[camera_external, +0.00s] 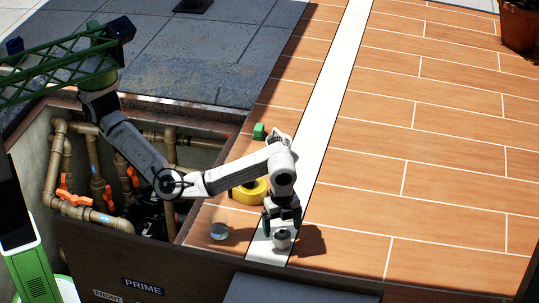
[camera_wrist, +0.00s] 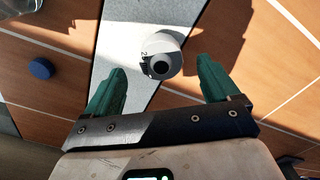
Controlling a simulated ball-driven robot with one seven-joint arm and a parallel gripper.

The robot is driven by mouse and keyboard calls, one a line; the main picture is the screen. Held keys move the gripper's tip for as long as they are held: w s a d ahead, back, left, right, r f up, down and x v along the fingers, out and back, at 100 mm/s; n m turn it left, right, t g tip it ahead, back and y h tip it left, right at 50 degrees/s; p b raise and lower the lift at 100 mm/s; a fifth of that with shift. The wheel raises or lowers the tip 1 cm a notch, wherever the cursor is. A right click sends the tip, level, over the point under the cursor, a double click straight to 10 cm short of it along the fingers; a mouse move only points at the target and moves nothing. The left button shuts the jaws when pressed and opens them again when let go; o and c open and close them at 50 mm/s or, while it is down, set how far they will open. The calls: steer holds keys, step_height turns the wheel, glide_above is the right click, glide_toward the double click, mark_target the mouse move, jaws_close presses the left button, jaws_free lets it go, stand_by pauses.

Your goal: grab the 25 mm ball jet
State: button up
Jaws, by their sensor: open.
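The ball jet (camera_wrist: 158,50) is a small white round fitting with a dark hole in its middle and dark marking on its side. It sits on the pale strip in the floor, and in the external view the grey fitting (camera_external: 282,239) stands just below my gripper (camera_external: 281,216). In the wrist view my gripper (camera_wrist: 160,86) has two green fingers spread apart and empty.
A yellow roll (camera_external: 249,191), a green block (camera_external: 259,131) and a clear round item (camera_external: 219,230) lie left of my gripper. A blue cap (camera_wrist: 41,69) lies left of the jet. The open pit with brown pipes (camera_external: 95,180) is farther left.

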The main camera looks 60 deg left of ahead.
mark_target(282, 235)
steer(key=shift+w+d+f+p, duration=0.1)
steer(key=shift+f+p, duration=0.6)
steer(key=shift+f, duration=2.4)
steer(key=c, duration=1.1)
steer(key=shift+r, duration=0.1)
